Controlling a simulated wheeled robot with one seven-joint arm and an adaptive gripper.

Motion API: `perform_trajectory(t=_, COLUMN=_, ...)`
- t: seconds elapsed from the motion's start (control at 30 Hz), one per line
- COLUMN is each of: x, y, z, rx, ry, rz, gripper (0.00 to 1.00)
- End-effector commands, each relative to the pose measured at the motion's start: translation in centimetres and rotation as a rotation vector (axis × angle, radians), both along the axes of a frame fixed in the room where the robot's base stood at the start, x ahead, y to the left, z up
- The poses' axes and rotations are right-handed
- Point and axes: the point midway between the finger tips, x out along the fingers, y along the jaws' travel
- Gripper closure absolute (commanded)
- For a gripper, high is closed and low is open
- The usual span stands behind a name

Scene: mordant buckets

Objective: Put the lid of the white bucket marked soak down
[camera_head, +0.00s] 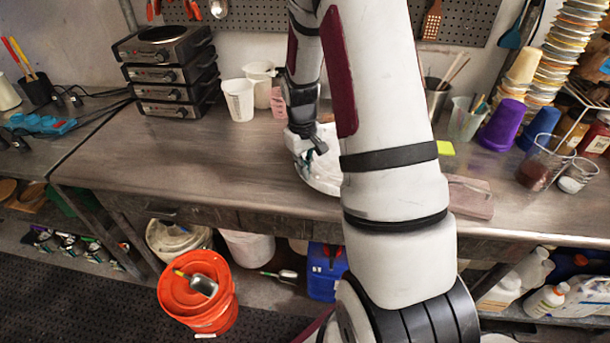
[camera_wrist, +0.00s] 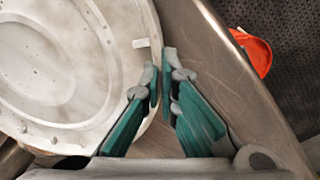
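A round white lid (camera_wrist: 70,65) with a raised rim and a small tab fills the left of the wrist view. In the head view it shows as a white disc (camera_head: 325,172) on or just above the steel table, partly hidden by my arm. My gripper (camera_wrist: 161,80) has its fingers nearly together on the lid's rim, one finger on each side. It shows above the lid in the head view (camera_head: 308,148). No soak mark is readable, and I cannot tell whether a bucket is under the lid.
The steel table (camera_head: 200,165) is clear left of the lid. White cups (camera_head: 239,100) and stacked hot plates (camera_head: 168,75) stand behind. An orange bucket (camera_head: 205,310) with a scoop on it stands on the floor. White buckets (camera_head: 247,247) stand under the table.

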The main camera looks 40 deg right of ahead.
Motion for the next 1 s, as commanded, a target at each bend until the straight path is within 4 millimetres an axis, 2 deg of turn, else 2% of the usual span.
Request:
perform_trajectory(t=0.07, x=0.9, y=-0.4, z=-0.1, rx=-0.001, ry=-0.002, rz=0.000, gripper=1.00)
perform_trajectory(t=0.3, x=0.6, y=-0.3, z=-3.2, rx=0.000, ry=0.001, rz=0.000, gripper=1.00)
perform_trajectory(t=0.7, x=0.7, y=-0.3, z=-3.8, rx=-0.001, ry=-0.001, rz=0.000, gripper=1.00)
perform_trajectory(t=0.8, x=0.7, y=-0.3, z=-3.7, rx=0.000, ry=-0.001, rz=0.000, gripper=0.75)
perform_trajectory(t=1.0, x=0.7, y=-0.3, z=-3.7, rx=0.000, ry=-0.001, rz=0.000, gripper=0.75)
